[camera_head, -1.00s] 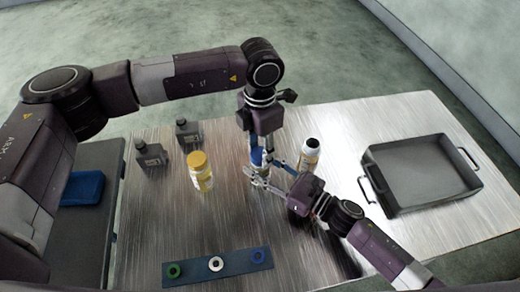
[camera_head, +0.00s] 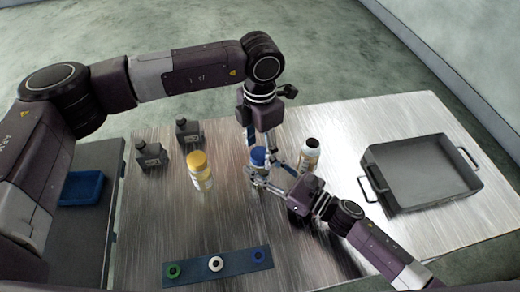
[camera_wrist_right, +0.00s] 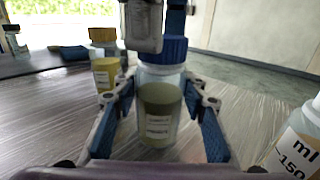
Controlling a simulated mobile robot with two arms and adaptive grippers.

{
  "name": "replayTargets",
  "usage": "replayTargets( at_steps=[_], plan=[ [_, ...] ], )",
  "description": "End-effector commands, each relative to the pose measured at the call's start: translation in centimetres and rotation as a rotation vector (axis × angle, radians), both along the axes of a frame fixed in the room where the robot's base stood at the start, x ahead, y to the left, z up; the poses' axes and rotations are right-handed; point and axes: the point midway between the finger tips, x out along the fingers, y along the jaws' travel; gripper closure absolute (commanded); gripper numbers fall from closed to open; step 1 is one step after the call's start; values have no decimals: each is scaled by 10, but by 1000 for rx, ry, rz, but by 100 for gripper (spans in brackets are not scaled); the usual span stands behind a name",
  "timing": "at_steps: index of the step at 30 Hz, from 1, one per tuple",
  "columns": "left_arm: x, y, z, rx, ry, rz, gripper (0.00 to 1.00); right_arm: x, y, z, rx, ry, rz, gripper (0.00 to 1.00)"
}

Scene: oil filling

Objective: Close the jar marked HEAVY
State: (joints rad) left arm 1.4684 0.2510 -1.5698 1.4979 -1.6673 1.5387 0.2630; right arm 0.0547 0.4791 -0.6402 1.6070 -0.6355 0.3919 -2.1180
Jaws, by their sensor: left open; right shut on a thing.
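A clear jar (camera_wrist_right: 158,120) with a blue lid (camera_wrist_right: 163,50) on top stands upright on the metal table. It holds yellowish oil; its label is too blurred to read. In the head view the blue lid (camera_head: 259,155) shows below my left gripper (camera_head: 261,141). That gripper is open, just above the lid, and also shows above it in the right wrist view (camera_wrist_right: 143,28). My right gripper (camera_wrist_right: 160,101) is shut on the jar's body, one finger on each side. Whether the lid is fully tightened cannot be told.
A jar with a dark top (camera_head: 309,154) stands close on the right. A grey tray (camera_head: 400,203) lies far right. A blue strip with rings (camera_head: 236,262) lies in front.

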Motion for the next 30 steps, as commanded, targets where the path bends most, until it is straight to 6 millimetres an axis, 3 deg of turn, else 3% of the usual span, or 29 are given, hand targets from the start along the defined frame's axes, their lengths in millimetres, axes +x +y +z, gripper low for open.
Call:
replayTargets(
  at_steps=[9, 15, 28, 29, 30],
  plan=[
    [1, 0, 67, -1, -4, 0, 46, 0, 0, 0, 0, 0, 0, 100],
    [1, 0, 98, 0, -2, 0, 46, 0, 0, 0, 0, 0, 0, 100],
    [0, 0, 109, 1, 1, 0, 46, 0, 0, 0, 0, 0, 0, 100],
    [0, 0, 109, 1, 1, 0, 46, 0, 0, 0, 0, 0, 0, 59],
    [0, 0, 109, 1, 1, 0, 46, 0, 0, 0, 0, 0, 0, 54]
  ],
)
